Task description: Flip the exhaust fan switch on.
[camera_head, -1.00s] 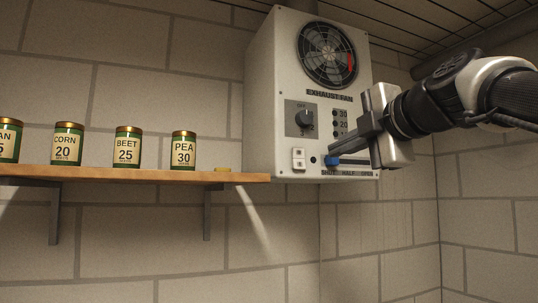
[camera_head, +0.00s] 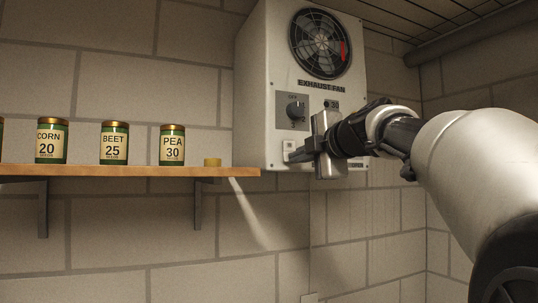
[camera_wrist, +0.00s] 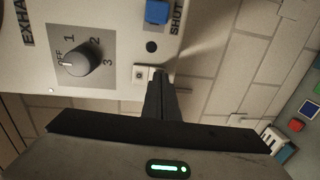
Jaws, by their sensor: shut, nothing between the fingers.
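The exhaust fan box (camera_head: 257,80) is a pale grey wall unit with a round fan grille (camera_head: 321,45). Low on its front is a small white rocker switch (camera_head: 289,147), which also shows in the wrist view (camera_wrist: 140,73). My gripper (camera_head: 291,157) is shut and empty, its fingertips at the lower part of the switch. In the wrist view the fingertips (camera_wrist: 161,77) overlap one end of the switch; I cannot tell whether they touch it. Part of the switch is hidden behind them. The dark dial (camera_wrist: 75,60) points at OFF in the wrist view.
A blue slider knob (camera_wrist: 157,12) sits close by, near the word SHUT. The shelf ends near the box's lower left corner.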

